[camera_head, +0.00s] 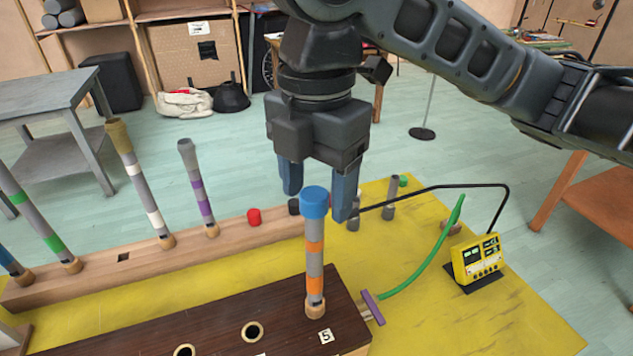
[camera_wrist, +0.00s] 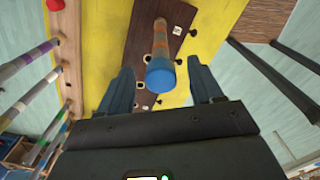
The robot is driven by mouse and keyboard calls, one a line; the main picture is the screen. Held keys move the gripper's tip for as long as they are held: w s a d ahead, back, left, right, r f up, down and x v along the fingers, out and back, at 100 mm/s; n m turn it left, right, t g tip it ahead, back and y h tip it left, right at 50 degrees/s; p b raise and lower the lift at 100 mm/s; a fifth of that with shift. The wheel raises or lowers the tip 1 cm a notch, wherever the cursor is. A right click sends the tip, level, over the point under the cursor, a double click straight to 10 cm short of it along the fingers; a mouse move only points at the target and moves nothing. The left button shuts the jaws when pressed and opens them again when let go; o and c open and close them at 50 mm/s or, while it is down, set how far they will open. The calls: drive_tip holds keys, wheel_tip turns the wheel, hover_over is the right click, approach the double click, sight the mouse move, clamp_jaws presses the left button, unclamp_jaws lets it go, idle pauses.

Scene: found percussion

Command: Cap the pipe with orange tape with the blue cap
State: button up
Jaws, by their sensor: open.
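The pipe with orange tape (camera_head: 314,267) stands upright in the dark wooden block (camera_head: 278,301), near a label with the number 5. The blue cap (camera_head: 314,203) sits on the pipe's top end. In the wrist view the blue cap (camera_wrist: 160,75) lies between the fingers, and the orange-taped pipe (camera_wrist: 160,40) runs away below it. My gripper (camera_head: 318,192) is open at the height of the cap, with one finger on each side. In the wrist view gaps show between the cap and both fingers (camera_wrist: 163,90). Whether the cap is fully seated cannot be told.
A light wooden beam (camera_head: 110,267) behind holds several taped pipes, with a red cap (camera_head: 254,216) on it. Short grey pieces and a green cap (camera_head: 403,181) stand at the back right. A yellow meter (camera_head: 477,262) and green tube (camera_head: 430,257) are right on the yellow mat (camera_head: 520,315).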

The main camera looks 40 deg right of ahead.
sight(316, 192)
drive_tip(key=shift+r, duration=0.1)
wheel_tip(316, 192, up, 8)
drive_tip(key=shift+f, duration=0.15)
drive_tip(key=shift+a, duration=0.1)
idle(0.6)
